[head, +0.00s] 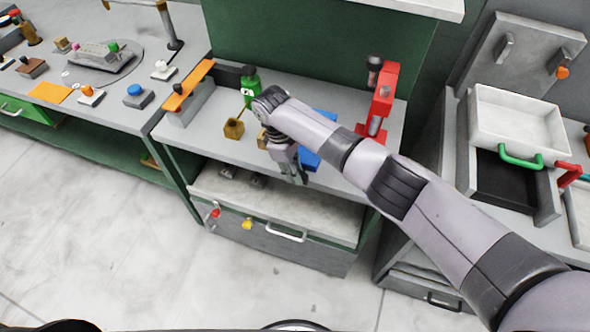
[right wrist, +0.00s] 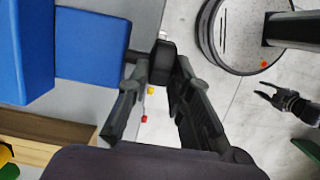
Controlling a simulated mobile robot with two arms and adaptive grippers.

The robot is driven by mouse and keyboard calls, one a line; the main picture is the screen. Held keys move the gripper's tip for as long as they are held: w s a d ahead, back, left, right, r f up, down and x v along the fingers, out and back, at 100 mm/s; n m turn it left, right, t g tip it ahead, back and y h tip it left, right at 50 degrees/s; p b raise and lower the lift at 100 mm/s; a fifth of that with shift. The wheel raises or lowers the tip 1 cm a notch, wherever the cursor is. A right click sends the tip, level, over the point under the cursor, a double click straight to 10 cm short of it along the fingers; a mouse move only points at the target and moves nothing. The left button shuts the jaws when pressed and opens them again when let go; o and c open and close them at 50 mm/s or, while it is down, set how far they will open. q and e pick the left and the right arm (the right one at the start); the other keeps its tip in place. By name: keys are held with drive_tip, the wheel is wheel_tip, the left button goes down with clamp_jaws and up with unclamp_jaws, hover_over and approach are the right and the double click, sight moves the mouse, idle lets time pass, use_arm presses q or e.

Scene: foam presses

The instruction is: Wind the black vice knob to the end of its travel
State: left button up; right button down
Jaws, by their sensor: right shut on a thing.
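The blue vice (head: 318,140) stands on the grey bench, partly hidden behind my right arm. In the right wrist view its blue body (right wrist: 95,45) fills the upper left, and the black knob (right wrist: 161,52) sticks out from it. My right gripper (head: 300,178) points down at the bench's front edge. In the right wrist view its fingers (right wrist: 160,72) lie on both sides of the knob and are shut on it. The knob is hidden in the head view. My left gripper (right wrist: 275,93) shows at the right of the wrist view, empty with its fingers apart.
A red press (head: 382,100) stands right of the vice. Below is a drawer with a handle (head: 287,234). The floor in front is clear.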

drive_tip(key=c, duration=1.7)
unclamp_jaws()
drive_tip(key=shift+r, duration=0.1)
drive_tip(key=v, duration=1.1)
drive_tip(key=shift+a+r, duration=0.2)
drive_tip(key=shift+r, duration=0.2)
